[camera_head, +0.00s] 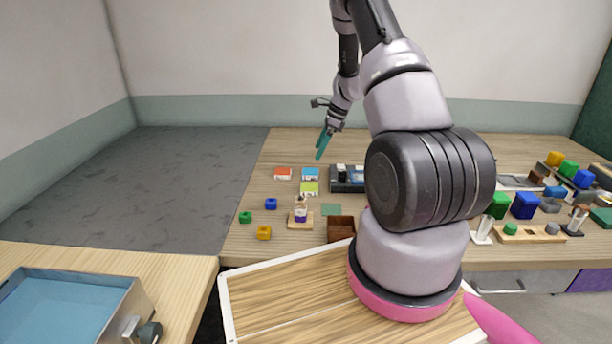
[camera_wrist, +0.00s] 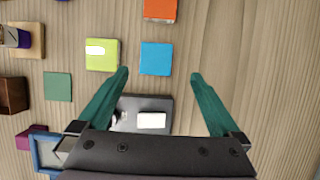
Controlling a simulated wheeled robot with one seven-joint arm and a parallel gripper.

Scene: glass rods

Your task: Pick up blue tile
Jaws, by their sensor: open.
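The blue tile (camera_head: 310,174) lies flat on the wooden table, in the row of tiles near the middle of the head view. In the wrist view the blue tile (camera_wrist: 157,58) lies just beyond the fingertips, nearer the left finger. My gripper (camera_head: 322,145) is above the table with its teal fingers pointing down. In the wrist view my gripper (camera_wrist: 160,75) is open, with nothing between its fingers. The blue tile is fully visible and apart from the fingers.
A lime tile (camera_wrist: 102,55) and an orange tile (camera_wrist: 160,10) lie close to the blue tile. A dark device (camera_head: 343,184) sits near them, partly hidden behind my gripper in the wrist view. A green square (camera_wrist: 58,87) lies left. Bare table lies right of the tiles in the wrist view.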

